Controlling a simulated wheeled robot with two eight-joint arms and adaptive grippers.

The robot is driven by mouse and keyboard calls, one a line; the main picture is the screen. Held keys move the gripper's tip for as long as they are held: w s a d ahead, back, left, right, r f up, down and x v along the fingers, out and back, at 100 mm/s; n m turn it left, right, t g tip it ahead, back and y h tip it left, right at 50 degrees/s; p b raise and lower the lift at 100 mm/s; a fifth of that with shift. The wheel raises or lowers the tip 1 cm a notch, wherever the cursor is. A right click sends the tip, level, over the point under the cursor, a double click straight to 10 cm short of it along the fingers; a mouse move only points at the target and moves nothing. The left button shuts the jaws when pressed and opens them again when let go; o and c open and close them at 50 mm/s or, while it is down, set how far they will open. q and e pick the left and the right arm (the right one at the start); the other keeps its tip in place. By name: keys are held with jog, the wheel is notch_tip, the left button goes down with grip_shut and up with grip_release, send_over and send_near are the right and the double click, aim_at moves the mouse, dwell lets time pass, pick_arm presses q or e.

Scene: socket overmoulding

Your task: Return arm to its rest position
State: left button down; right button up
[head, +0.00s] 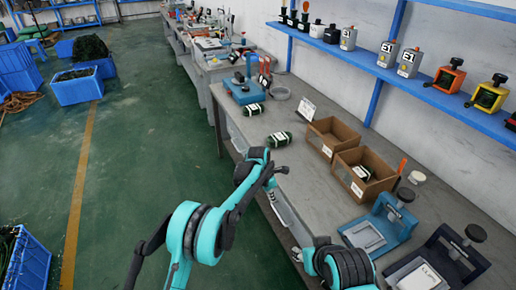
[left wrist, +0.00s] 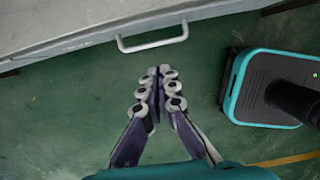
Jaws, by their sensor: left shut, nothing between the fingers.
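My left arm (head: 205,232), teal and black, comes in from the lower left of the head view and bends over the near edge of the workbench. My left gripper (left wrist: 158,78) shows clearly in the left wrist view, with its jointed fingers together, empty, over the green floor beside the bench. In the head view it is partly hidden by the arm. Part of my right arm (head: 345,268) shows at the bottom of the head view.
A white drawer handle (left wrist: 152,41) is close above the fingers in the wrist view. Blue crates (head: 77,88) stand on the left floor.

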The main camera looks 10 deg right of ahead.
pick_arm(q)
jog(key=shift+a+r, duration=0.1)
jog(key=s+a+r+m+t, duration=0.2)
jog(key=s+a+r+m, duration=0.35)
jog(key=a+r, duration=0.4)
jog(key=s+a+r+m+t, duration=0.1)
jog(key=s+a+r+m, duration=0.4)
jog(key=a+r, duration=0.45)
jog(key=s+a+m+t+y, duration=0.1)
jog(key=s+a+m, duration=0.4)
jog(key=s, duration=0.6)
jog(key=s+a+f+m+t+y, duration=0.1)
jog(key=s+a+m, duration=0.5)
jog(key=s, duration=0.6)
jog(key=shift+s+a+f+t+y, duration=0.15)
jog(key=shift+a+f+t+y, duration=0.15)
jog(key=shift+a+t, duration=0.55)
